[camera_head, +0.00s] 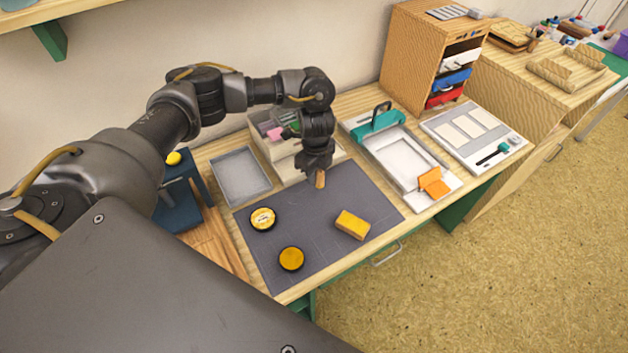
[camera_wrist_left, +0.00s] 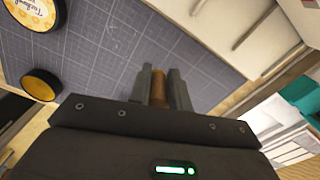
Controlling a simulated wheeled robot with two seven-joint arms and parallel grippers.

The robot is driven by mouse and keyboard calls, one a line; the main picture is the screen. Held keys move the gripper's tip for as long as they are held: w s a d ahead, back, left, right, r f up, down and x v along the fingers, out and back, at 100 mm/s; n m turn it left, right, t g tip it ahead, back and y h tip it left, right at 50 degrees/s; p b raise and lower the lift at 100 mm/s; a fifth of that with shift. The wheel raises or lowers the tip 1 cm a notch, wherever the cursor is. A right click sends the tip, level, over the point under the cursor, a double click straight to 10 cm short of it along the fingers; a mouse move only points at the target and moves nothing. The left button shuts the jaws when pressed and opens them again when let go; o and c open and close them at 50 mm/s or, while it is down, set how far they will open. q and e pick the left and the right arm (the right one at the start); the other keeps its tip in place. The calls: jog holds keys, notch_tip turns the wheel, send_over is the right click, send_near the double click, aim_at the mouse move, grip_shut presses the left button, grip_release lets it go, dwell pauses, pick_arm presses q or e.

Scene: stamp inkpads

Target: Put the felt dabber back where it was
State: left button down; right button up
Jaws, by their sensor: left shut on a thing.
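My left gripper (camera_head: 318,171) is shut on a small wood-brown piece (camera_head: 320,180), which looks like the felt dabber. It holds the piece over the far part of the dark grey cutting mat (camera_head: 330,262); I cannot tell whether it touches the mat. In the left wrist view the brown dabber (camera_wrist_left: 158,88) sits between the two dark fingers, and its lower end is hidden. A round tin with a printed yellow lid (camera_head: 263,218) and a plain yellow round pad (camera_head: 291,259) lie on the mat. My right gripper is not in view.
A yellow block (camera_head: 352,225) lies on the mat at the right. Behind the mat stand an empty grey tray (camera_head: 240,177) and a pale divided box (camera_head: 270,128) with stamps. A teal-handled press (camera_head: 377,122) with an orange piece (camera_head: 433,182) stands to the right. The mat's middle is clear.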

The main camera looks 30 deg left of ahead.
pick_arm(q)
jog(key=shift+w+a+f, duration=0.1)
jog(key=shift+w+f, duration=0.05)
jog(key=shift+f, duration=0.8)
jog(key=shift+w+a+f, duration=0.1)
jog(key=shift+f, duration=0.85)
jog(key=shift+b, duration=0.3)
jog(key=shift+f, duration=0.1)
jog(key=c, duration=1.2)
grip_release()
jog(key=shift+c, duration=0.2)
jog(key=shift+r, duration=0.45)
notch_tip(320, 180, up, 11)
jog(key=p, duration=0.1)
jog(key=shift+r+p, duration=0.2)
jog(key=shift+p, duration=0.15)
